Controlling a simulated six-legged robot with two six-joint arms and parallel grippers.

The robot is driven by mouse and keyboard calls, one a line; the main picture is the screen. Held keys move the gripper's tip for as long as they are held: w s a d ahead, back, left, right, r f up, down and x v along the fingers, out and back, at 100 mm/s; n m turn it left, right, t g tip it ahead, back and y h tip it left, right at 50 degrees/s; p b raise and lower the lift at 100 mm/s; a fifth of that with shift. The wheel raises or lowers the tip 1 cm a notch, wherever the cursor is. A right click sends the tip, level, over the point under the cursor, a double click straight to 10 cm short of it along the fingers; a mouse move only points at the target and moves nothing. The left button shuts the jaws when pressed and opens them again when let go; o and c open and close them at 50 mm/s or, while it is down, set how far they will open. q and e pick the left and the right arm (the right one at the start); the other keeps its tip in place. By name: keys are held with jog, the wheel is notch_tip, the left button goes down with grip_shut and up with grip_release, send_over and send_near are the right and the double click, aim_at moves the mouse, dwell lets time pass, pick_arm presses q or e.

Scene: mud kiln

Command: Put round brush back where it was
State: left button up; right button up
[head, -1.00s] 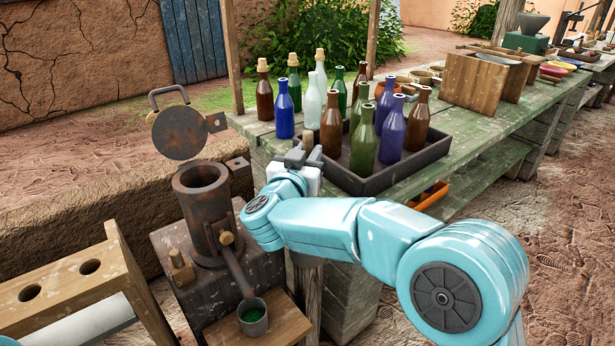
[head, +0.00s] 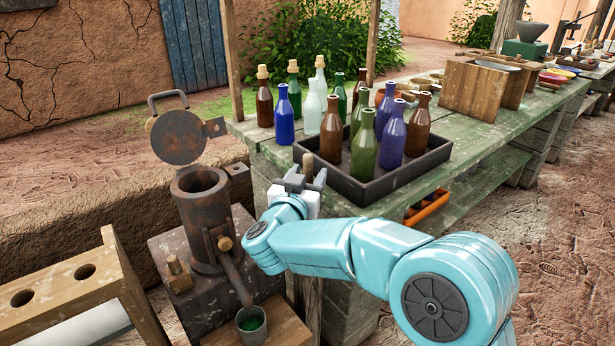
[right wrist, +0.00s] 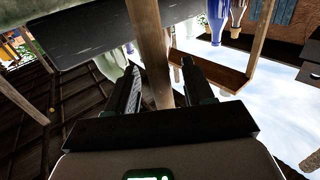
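My right gripper (head: 305,180) is in front of the bottle tray, by the near edge of the green table. The brush's bristle end cannot be made out. My left gripper is not in view.
A dark tray (head: 372,192) of several coloured bottles stands on the green table (head: 465,140). A rusty cylinder (head: 205,215) with its round lid (head: 178,137) raised is left of my gripper. A small cup (head: 251,325) and a wooden rack with holes (head: 55,287) are lower left.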

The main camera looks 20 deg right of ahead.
jog(key=p+v, duration=0.2)
jog(key=v, duration=1)
notch_tip(320, 180, down, 10)
jog(key=w+n+y, duration=0.2)
jog(key=n+y, duration=0.1)
jog(key=y, duration=0.1)
jog(key=s+f+g+y, duration=0.2)
jog(key=f, duration=0.6)
jog(key=s+f+n+g+y, duration=0.1)
jog(key=s+f+g+y, duration=0.1)
jog(key=f, duration=0.6)
jog(key=s+d+f+n+g+y, duration=0.1)
jog(key=s+f, duration=0.3)
jog(key=f, duration=0.4)
jog(key=shift+s+d+g+y, duration=0.1)
jog(key=shift+s+g+y, duration=0.15)
jog(key=shift+g+y, duration=0.5)
jog(key=s+f+g+y, duration=0.1)
jog(key=s+f+g, duration=0.3)
jog(key=s, duration=0.6)
jog(key=s+a+f+g+y, duration=0.1)
jog(key=s+f+g, duration=0.3)
jog(key=s, duration=0.6)
jog(key=shift+f+y, duration=0.75)
jog(key=shift+a, duration=0.1)
notch_tip(320, 180, up, 21)
jog(key=p, duration=2.1)
jog(key=shift+r, duration=0.2)
